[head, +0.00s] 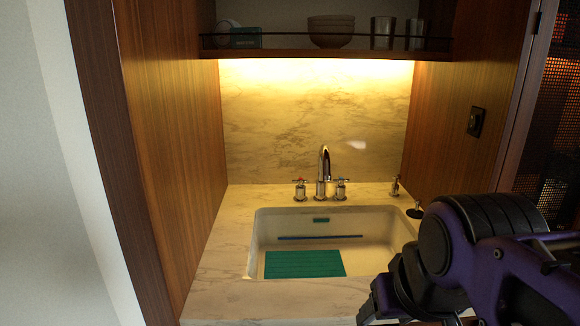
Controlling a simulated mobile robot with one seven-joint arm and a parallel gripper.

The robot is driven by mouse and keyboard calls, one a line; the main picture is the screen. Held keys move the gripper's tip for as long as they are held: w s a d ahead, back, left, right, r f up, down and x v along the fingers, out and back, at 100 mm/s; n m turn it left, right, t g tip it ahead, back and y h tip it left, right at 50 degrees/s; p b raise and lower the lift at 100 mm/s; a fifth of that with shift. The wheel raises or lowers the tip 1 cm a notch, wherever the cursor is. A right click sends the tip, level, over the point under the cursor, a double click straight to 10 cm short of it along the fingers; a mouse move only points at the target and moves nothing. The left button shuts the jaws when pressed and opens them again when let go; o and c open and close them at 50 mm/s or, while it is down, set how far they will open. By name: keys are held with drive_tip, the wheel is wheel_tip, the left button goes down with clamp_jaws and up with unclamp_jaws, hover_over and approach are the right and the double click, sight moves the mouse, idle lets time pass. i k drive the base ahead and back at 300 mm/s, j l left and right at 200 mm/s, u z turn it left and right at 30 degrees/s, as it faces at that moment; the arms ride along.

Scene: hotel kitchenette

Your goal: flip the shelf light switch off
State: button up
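A small dark switch plate (476,121) with a light toggle is mounted on the right wooden side wall in the head view. Which way the toggle sits is too small to tell. The shelf (300,53) spans the back of the niche, and a warm light glows beneath it on the marble backsplash (290,95), so the light is on. My purple and black arm fills the lower right, below the switch and apart from it. My gripper's fingertips are not visible in this view.
A white sink (385,262) with a green mat (305,263) and chrome faucet (323,170) is set in the marble counter (225,265). Bowls (331,30) and glasses (382,33) stand on the shelf. A dark mesh panel (560,100) is at far right. The space before the switch is clear.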

sight(473, 117)
drive_tip(key=z, duration=0.9)
drive_tip(key=k+l+z, duration=0.1)
drive_tip(key=k, duration=0.2)
drive_tip(key=i+l+z, duration=0.15)
drive_tip(key=i+l, duration=0.15)
drive_tip(key=j, duration=0.15)
drive_tip(key=k, duration=0.05)
